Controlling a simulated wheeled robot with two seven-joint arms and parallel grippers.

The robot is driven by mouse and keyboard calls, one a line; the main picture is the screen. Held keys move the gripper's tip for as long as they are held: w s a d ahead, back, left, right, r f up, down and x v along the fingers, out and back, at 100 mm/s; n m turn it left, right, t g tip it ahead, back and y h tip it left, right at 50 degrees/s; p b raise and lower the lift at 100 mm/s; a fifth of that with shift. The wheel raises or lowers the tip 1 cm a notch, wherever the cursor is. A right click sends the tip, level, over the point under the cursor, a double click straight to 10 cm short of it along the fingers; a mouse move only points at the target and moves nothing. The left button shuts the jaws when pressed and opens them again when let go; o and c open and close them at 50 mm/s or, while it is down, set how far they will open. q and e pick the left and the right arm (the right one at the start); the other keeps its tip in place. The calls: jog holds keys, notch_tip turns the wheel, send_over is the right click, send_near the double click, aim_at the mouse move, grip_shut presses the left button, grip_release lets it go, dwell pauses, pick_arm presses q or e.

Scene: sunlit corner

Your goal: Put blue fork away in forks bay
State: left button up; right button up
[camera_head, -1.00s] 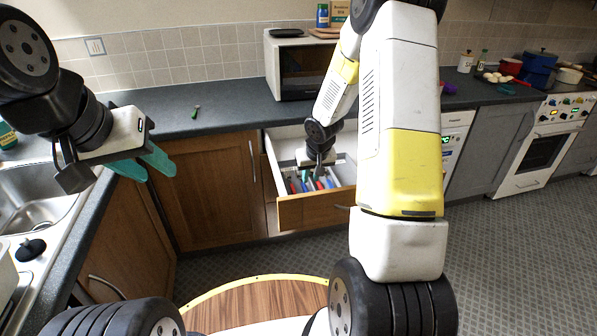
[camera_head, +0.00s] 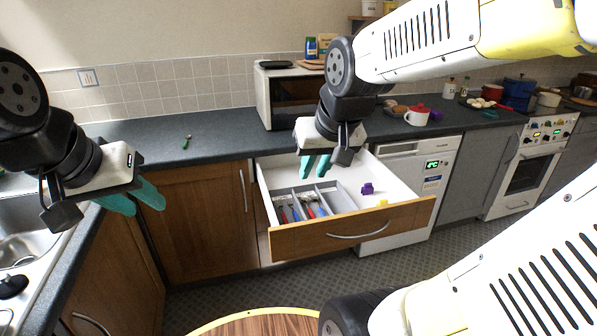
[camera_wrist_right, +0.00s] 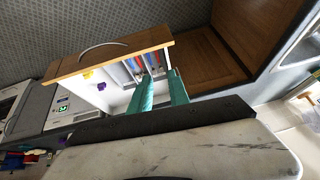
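The open drawer (camera_head: 345,240) holds a grey divided cutlery tray (camera_head: 339,197) toward its left. Red-handled and blue-handled cutlery (camera_head: 312,209) lies in the tray's compartments; it also shows in the right wrist view (camera_wrist_right: 151,62). I cannot tell which blue piece is the fork, or which compartment is the forks bay. My right gripper (camera_head: 315,167) is above the tray, its teal fingers apart and nothing visible between them; the right wrist view shows the same gap (camera_wrist_right: 160,92). My left gripper (camera_head: 134,199) is open and empty, near the counter corner by the sink.
A purple item (camera_head: 367,188) and a yellow item (camera_head: 383,203) lie in the drawer's right part. A green-handled utensil (camera_head: 187,142) lies on the counter (camera_head: 215,141). A microwave (camera_head: 291,95) stands behind the drawer. A round wooden table edge (camera_head: 262,322) is at the bottom.

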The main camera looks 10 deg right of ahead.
jog(key=s+a+r+y, duration=0.1)
jog(key=s+a, duration=0.1)
jog(key=s, duration=0.4)
jog(key=shift+s+a+r, duration=0.15)
jog(key=shift+s+r, duration=0.1)
jog(key=shift+r, duration=0.15)
